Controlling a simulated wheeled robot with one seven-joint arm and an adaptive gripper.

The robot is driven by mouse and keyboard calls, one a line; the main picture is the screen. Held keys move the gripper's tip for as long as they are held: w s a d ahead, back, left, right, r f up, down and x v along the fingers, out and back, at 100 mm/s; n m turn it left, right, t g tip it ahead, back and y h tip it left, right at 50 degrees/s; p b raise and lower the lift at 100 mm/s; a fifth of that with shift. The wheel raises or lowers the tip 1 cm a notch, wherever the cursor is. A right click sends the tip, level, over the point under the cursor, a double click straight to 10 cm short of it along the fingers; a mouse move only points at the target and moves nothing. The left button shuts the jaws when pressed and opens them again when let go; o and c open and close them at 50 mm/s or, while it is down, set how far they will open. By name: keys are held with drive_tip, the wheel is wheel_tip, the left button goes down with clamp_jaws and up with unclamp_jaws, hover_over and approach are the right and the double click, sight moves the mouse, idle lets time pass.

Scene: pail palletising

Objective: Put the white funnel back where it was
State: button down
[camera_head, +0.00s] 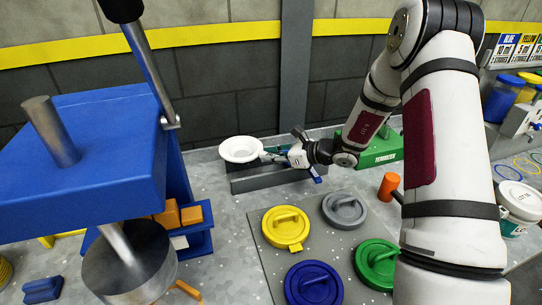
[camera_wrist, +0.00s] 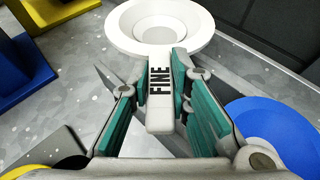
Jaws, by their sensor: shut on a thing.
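The white funnel (camera_head: 240,150) is a wide white bowl shape in the head view, at the back of the table near the wall. In the wrist view the funnel (camera_wrist: 160,28) shows its round rim and hollow inside, with a white handle marked FINE. My gripper (camera_head: 268,155) is shut on that handle; in the wrist view its teal-padded fingers (camera_wrist: 158,90) lie on both sides of it. The funnel is above or beside a low grey rack (camera_head: 270,178). I cannot tell whether it touches the rack. The funnel's lower part is hidden.
A blue press (camera_head: 90,150) stands at left. A mat with yellow (camera_head: 286,228), grey (camera_head: 345,208), green (camera_head: 377,263) and blue (camera_head: 313,284) lids lies in front. A green box (camera_head: 376,152) and an orange-headed tool (camera_head: 389,186) are right. A white pail (camera_head: 519,203) stands far right.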

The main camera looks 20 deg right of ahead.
drive_tip(key=shift+f, duration=0.45)
drive_tip(key=shift+f+b, duration=0.2)
drive_tip(key=shift+b, duration=0.15)
drive_tip(key=c, duration=1.5)
unclamp_jaws()
drive_tip(key=shift+r, duration=0.1)
